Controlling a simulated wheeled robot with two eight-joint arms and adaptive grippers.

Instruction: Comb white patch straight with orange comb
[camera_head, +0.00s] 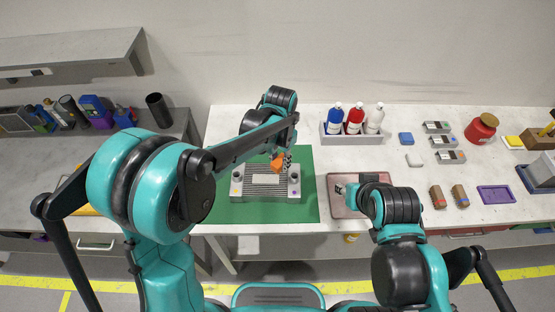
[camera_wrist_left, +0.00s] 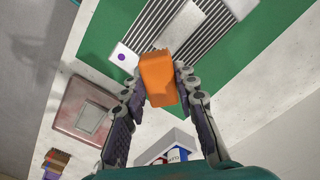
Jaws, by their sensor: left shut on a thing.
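The orange comb (camera_head: 277,163) is between the fingers of my left gripper (camera_head: 285,159), which is shut on it above the jig. In the left wrist view the comb (camera_wrist_left: 157,78) hides part of the striped plate beneath. The grey jig (camera_head: 240,189) with its striped plate lies on a green mat (camera_head: 305,212). A pale rectangular patch (camera_wrist_left: 184,30) lies across the dark stripes beyond the comb; I cannot tell whether the comb touches it. My right gripper (camera_head: 340,190) is small and partly hidden by its arm over the pinkish tray; its jaws are unclear.
The pinkish tray (camera_head: 345,209) lies right of the mat. A rack (camera_head: 350,139) of blue, red and white bottles stands behind. Small blocks, a red jar (camera_head: 481,129) and a purple tray (camera_head: 496,194) occupy the right. A dark cup (camera_head: 159,110) stands on the left bench.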

